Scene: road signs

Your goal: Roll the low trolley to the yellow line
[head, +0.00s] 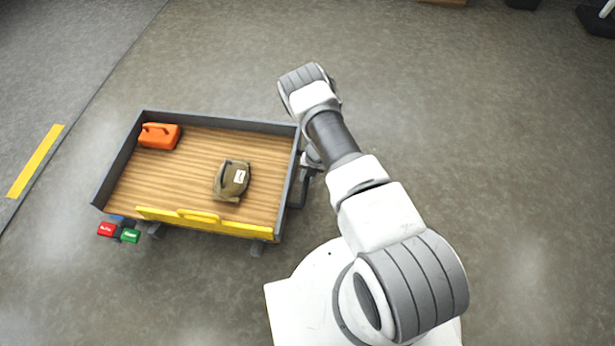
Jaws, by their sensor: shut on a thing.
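The low trolley (190,217) stands on the grey floor left of my arm. It has a wooden deck, dark grey walls and a yellow front board with a handle. My gripper (306,172) is at the trolley's right side, shut on the trolley's dark handle (300,196); my own wrist partly hides the grip. The yellow line (36,161) lies on the floor further left, apart from the trolley. An orange case (158,136) sits in the deck's far left corner. An olive-brown bag (231,180) with a white label lies on the deck's right half.
Small red (107,230), green (130,236) and blue (117,218) items lie on the floor by the trolley's near left corner, close to its wheel. A floor seam runs near the yellow line. Dark objects (597,20) stand at the far right. Floor between trolley and line looks clear.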

